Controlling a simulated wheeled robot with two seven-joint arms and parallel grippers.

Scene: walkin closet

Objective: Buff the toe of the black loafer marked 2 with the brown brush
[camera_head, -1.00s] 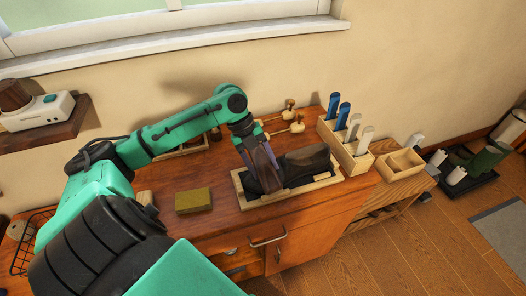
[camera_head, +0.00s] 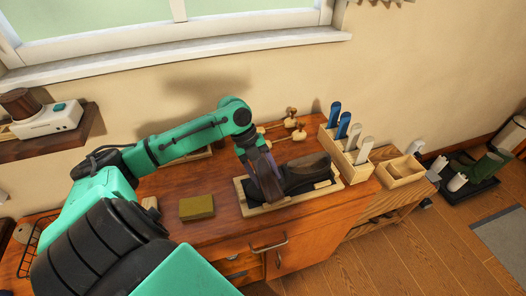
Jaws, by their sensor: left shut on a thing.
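A black loafer (camera_head: 309,172) lies in a light wooden tray (camera_head: 258,209) on the wooden cabinet top. Its number mark cannot be read. My left gripper (camera_head: 267,188) points down over the loafer's left end and hides much of it. The gripper is shut on a brown thing (camera_head: 264,166), which looks like the brown brush. The brush is low against the loafer's left end, but exact contact is hidden. My right gripper is not in view.
A yellow-brown block (camera_head: 197,207) sits left of the tray. A wooden rack (camera_head: 346,152) with blue and white handles stands behind right, beside an open wooden box (camera_head: 402,170). Wooden shoe-tree-like pieces (camera_head: 294,124) lie behind. The wall is close behind.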

